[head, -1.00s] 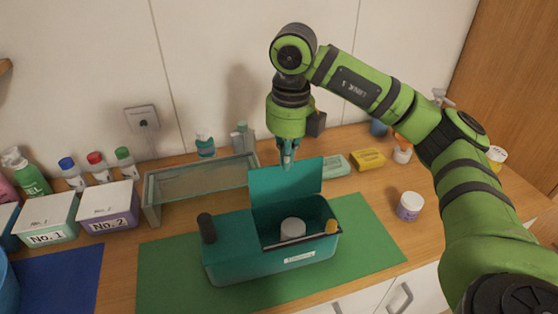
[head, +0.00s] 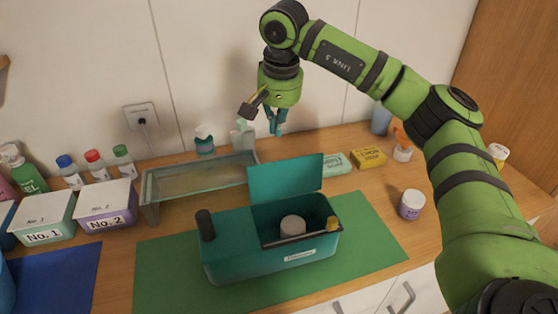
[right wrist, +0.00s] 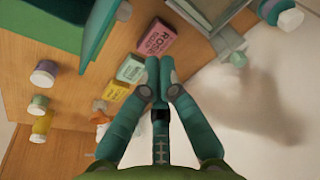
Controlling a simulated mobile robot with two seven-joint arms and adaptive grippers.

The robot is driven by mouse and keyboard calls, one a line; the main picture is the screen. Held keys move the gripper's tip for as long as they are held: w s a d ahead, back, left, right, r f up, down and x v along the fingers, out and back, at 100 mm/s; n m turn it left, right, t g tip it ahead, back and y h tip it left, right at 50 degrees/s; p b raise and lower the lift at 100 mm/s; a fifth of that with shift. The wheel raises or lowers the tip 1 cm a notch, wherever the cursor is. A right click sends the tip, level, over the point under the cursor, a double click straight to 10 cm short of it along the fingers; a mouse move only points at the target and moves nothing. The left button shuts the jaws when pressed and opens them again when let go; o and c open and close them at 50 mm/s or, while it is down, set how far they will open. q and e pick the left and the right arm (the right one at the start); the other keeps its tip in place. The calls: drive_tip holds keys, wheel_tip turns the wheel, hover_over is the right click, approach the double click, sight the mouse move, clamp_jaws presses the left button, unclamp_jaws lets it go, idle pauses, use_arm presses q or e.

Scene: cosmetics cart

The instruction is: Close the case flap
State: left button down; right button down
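The teal case (head: 230,255) stands on a green mat (head: 360,240). Its flap (head: 286,178) is open, standing up and leaning back at the rear of the right-hand compartment. A white round container (head: 292,226) and a small yellow item (head: 332,223) are inside. A teal edge, possibly the flap, shows at the upper left of the right wrist view. My right gripper (head: 277,131) is behind and above the flap, apart from it and empty. In the right wrist view its fingertips (right wrist: 159,64) are together. My left gripper is not in view.
A glass tray (head: 200,181) stands behind the case. Soap boxes, including a yellow one (head: 368,157), lie behind and right of the flap. A purple-labelled jar (head: 411,205) stands on the right. Numbered boxes (head: 107,206) and bottles are on the left.

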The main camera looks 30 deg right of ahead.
sight(285, 175)
wheel_tip(285, 175, down, 9)
drive_tip(key=s+n+p, duration=0.1)
drive_tip(key=n+p, duration=0.2)
drive_tip(key=p, duration=0.2)
drive_tip(key=shift+n+p, duration=0.3)
drive_tip(key=shift+p, duration=0.1)
idle(0.4)
